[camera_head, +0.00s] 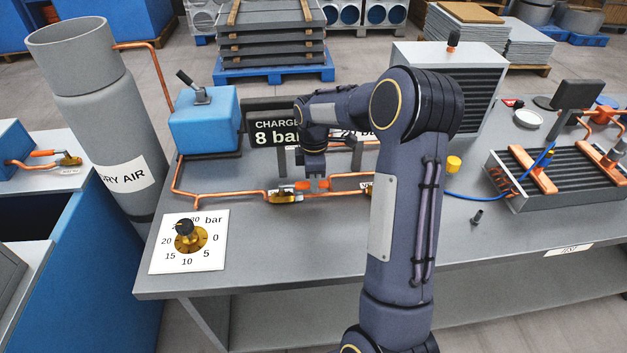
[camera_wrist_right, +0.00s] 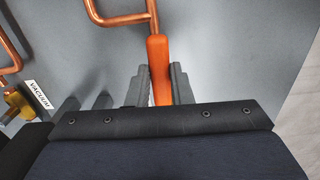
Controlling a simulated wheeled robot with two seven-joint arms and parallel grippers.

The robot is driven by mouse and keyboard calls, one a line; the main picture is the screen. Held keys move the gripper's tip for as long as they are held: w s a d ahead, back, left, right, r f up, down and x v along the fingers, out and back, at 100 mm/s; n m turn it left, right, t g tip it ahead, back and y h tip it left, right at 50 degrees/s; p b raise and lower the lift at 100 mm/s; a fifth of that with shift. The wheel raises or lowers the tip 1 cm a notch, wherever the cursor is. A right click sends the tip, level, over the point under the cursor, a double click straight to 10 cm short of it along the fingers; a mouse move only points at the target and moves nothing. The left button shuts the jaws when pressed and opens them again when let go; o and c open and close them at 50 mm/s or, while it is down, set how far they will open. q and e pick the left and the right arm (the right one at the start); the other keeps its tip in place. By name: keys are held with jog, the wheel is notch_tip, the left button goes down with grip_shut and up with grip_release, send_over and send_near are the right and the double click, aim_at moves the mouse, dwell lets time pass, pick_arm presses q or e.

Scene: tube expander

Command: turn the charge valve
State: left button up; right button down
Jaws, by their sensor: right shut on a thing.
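The charge valve (camera_head: 285,197) has a brass body and an orange lever on a copper pipe line along the bench. My right gripper (camera_head: 313,184) reaches down from behind my raised arm and is shut on the orange lever. In the right wrist view the lever (camera_wrist_right: 159,60) stands between the two grey fingers of my right gripper (camera_wrist_right: 162,84). The lever's lower end is hidden behind the gripper, and the valve body is not clear there. My left gripper is not in view.
A pressure dial (camera_head: 213,258) with a black knob lies on the bench's front left. A second brass valve beside the VACUUM label (camera_wrist_right: 38,94) is near. A dark sign (camera_head: 262,132) reads CHARGE 8 bar. A finned coil unit (camera_head: 560,200) sits on the right.

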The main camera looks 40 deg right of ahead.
jog(key=shift+w+d+n, duration=0.15)
jog(key=shift+w+n, duration=0.05)
jog(key=shift+n, duration=0.1)
jog(key=c, duration=1.3)
grip_release()
jog(key=shift+r, duration=3.95)
